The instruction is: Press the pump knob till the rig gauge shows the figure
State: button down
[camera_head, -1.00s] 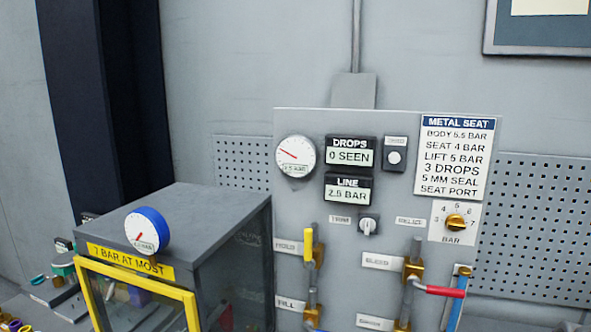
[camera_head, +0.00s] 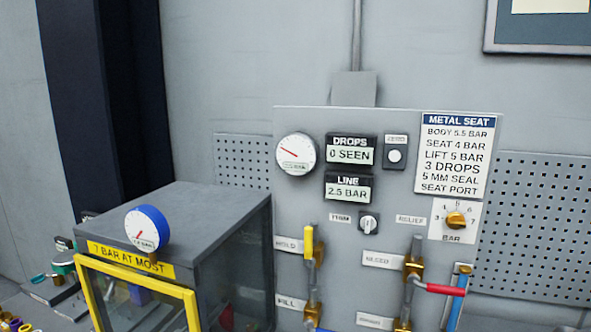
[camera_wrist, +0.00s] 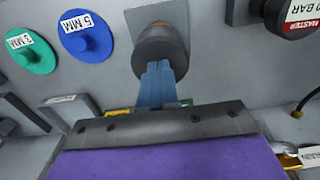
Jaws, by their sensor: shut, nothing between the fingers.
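In the wrist view my gripper (camera_wrist: 159,70) has its blue fingers shut together, empty. Their tips overlap the face of a dark round knob (camera_wrist: 161,46) on a grey mount; I cannot tell whether they touch it. The knob is not clearly visible in the head view. In the head view a white dial gauge (camera_head: 295,155) on the grey panel has a red needle pointing to the upper left. A blue-rimmed gauge (camera_head: 145,230) stands on the box with its red needle toward the lower left. Their small readouts are too blurred to read surely. The line display (camera_head: 348,193) reads 2.5 BAR.
The drops display (camera_head: 349,155) reads 0 SEEN. A sign (camera_head: 458,154) lists body 5.5, seat 4 and lift 5 bar. The box (camera_head: 205,215) is labelled 7 BAR AT MOST. In the wrist view, green (camera_wrist: 33,56) and blue (camera_wrist: 88,42) discs lie left of the knob.

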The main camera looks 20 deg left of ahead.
jog(key=shift+f, duration=1.3)
jog(key=shift+f+b, duration=0.45)
jog(key=shift+f, duration=0.7)
jog(key=shift+r+p, duration=1.2)
jog(key=shift+r, duration=2.05)
